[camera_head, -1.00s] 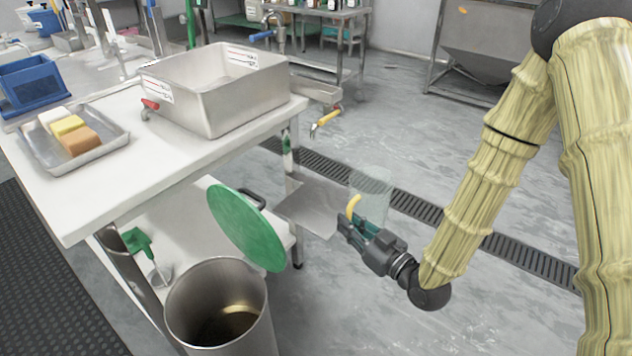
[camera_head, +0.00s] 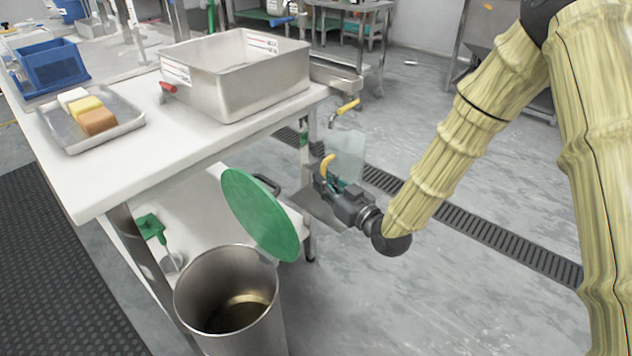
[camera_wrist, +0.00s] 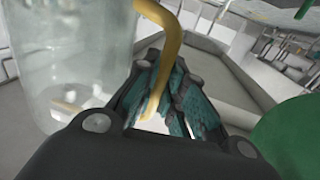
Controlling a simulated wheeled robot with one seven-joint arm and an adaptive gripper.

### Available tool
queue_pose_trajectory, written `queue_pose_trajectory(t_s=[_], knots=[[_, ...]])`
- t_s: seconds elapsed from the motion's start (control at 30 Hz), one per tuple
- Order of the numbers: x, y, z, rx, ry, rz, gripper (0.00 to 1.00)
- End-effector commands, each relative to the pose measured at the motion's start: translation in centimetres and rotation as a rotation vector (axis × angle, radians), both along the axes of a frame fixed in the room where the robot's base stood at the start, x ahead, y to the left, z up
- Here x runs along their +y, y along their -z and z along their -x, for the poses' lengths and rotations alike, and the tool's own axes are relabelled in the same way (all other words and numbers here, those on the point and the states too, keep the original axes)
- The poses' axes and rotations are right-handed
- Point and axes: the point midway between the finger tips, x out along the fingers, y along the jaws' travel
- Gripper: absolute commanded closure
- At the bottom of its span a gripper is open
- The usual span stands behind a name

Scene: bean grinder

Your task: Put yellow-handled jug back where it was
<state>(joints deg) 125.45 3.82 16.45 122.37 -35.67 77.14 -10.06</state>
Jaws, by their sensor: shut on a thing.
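The yellow-handled jug (camera_head: 347,146) is a clear vessel, held upright in the air to the right of the white table's end. Its yellow handle (camera_head: 327,164) is between the fingers of my gripper (camera_head: 326,184), which is shut on it. In the wrist view the clear body (camera_wrist: 68,60) fills the left side, and the handle (camera_wrist: 171,55) passes down between the teal finger pads of my gripper (camera_wrist: 165,95). Below the jug, a small metal shelf (camera_head: 318,208) juts out from the table's end, partly hidden by my gripper.
A green round lid (camera_head: 260,215) and an open steel bin (camera_head: 230,300) are left of my gripper. Open floor (camera_head: 480,285) lies to the right.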

Motion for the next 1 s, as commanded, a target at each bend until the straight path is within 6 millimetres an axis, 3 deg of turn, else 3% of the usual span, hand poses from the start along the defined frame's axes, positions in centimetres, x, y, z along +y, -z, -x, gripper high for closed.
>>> queue_pose_trajectory(t_s=[0.37, 0.47, 1.0], knots=[[2.7, 0.1, -3.0, -0.003, 0.001, -0.001, 1.0], [2.6, 1.5, -2.9, 0.001, 0.002, -0.001, 1.0], [2.6, 2.0, -2.8, -0.001, 0.001, -0.001, 1.0]])
